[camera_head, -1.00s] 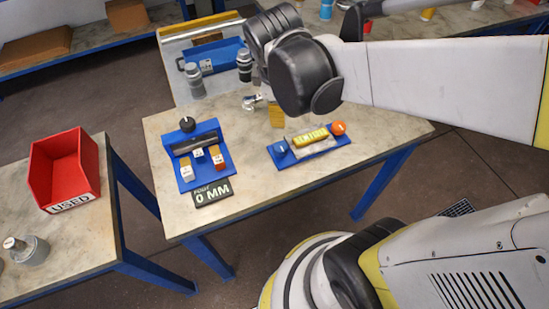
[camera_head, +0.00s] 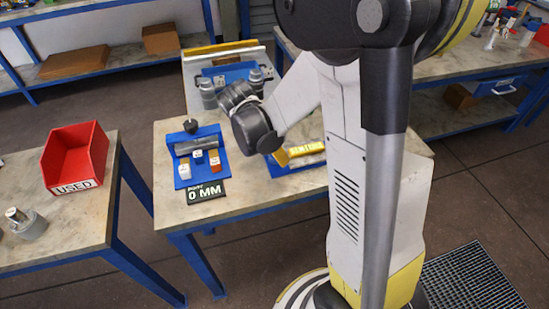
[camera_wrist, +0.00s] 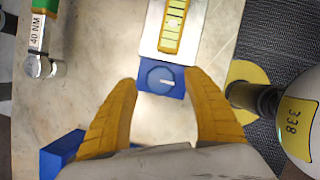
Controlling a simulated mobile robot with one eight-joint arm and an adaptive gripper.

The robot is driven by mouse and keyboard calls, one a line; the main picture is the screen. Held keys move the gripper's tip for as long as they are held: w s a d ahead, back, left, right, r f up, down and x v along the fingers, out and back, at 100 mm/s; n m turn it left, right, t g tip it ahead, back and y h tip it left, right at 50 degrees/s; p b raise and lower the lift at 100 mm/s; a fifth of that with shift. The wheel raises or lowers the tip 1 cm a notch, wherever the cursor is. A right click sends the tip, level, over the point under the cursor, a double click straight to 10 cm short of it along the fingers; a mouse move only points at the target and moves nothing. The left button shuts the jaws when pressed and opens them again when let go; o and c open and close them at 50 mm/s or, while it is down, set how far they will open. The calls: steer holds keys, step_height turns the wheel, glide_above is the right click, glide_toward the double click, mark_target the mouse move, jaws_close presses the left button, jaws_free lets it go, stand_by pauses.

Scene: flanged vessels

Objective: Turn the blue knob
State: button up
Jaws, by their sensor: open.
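The blue knob (camera_wrist: 160,79) shows in the wrist view as a round dial with a pale mark, on the blue end of a panel. Beside it on the panel is a ribbed yellow display (camera_wrist: 172,25). My gripper (camera_wrist: 162,86) is open, its two yellow fingers on either side of the knob in the picture, with a gap to each. I cannot tell its height above the knob. In the head view, a yellow finger (camera_head: 281,158) shows at the left end of the panel (camera_head: 283,172); the blue knob is hidden by my arm there.
A blue holder (camera_head: 184,183) with small blocks and a "0 MM" display (camera_head: 206,192) lie left on the table. A tool marked 40 NM (camera_wrist: 38,32) lies left of the panel in the wrist view. A red USED bin (camera_head: 72,160) stands on the left table.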

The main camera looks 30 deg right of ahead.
steer(key=shift+x, duration=0.9)
steer(key=c, duration=1.2)
steer(key=shift+m, duration=0.3)
steer(key=m+g, duration=0.2)
steer(key=m, duration=0.3)
steer(key=shift+m+b, duration=0.3)
steer(key=shift+b, duration=0.1)
steer(key=m+g+y, duration=0.1)
steer(key=m, duration=0.2)
steer(key=m+g+y, duration=0.1)
steer(key=m, duration=0.3)
